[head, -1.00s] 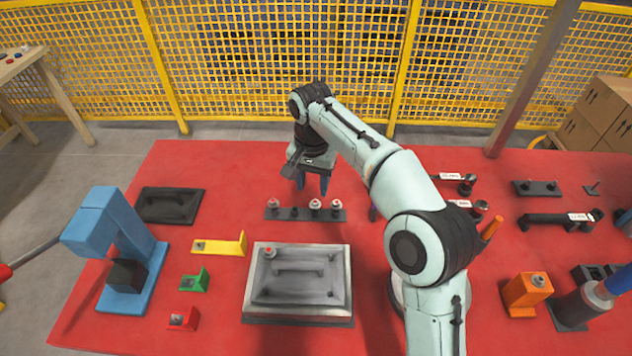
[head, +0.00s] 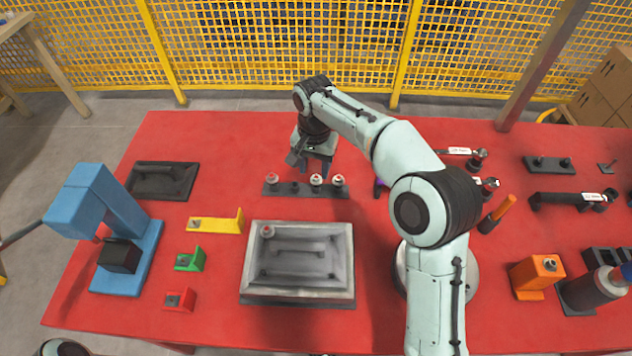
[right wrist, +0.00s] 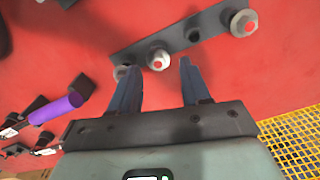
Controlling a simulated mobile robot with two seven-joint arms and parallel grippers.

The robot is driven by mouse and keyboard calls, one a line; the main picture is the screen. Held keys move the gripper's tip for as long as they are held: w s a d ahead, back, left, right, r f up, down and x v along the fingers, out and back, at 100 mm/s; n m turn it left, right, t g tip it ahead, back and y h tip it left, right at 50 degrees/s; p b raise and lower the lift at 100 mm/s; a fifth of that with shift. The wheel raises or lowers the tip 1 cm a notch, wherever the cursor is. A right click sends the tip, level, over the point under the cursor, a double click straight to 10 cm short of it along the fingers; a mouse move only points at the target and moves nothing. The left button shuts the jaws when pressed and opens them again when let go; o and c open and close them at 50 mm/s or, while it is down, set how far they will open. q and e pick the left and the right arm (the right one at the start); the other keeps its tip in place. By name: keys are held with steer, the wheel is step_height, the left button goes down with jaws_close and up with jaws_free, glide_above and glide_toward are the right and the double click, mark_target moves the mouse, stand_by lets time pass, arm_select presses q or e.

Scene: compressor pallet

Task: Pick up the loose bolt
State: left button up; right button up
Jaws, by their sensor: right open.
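Several bolts with pale heads and red centres show. Three stand in a dark rack strip (head: 305,191): a left bolt (head: 272,178), a middle bolt (head: 316,180) and a right bolt (head: 338,180). Another bolt (head: 267,231) sits at the corner of the grey cover plate. I cannot tell which one counts as loose. My right gripper (head: 316,168) is open and empty, pointing down just above the rack. In the right wrist view, its fingers (right wrist: 159,66) straddle the line to one bolt (right wrist: 158,60), which appears between the tips. My left gripper is out of view.
A blue stand (head: 128,260), yellow bracket (head: 216,222), green block (head: 189,261) and red block (head: 180,299) lie left. An orange block (head: 536,275) and tools are at the right. A purple-handled item (right wrist: 55,108) lies beside the gripper. The red table (head: 220,140) is clear behind the rack.

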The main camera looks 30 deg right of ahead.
mark_target(316, 176)
steer(key=f+b, duration=0.1)
steer(key=f, duration=0.4)
steer(key=shift+d, duration=0.2)
steer(key=c, duration=0.7)
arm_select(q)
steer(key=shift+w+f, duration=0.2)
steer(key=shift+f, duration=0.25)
arm_select(e)
steer(key=shift+c, duration=0.3)
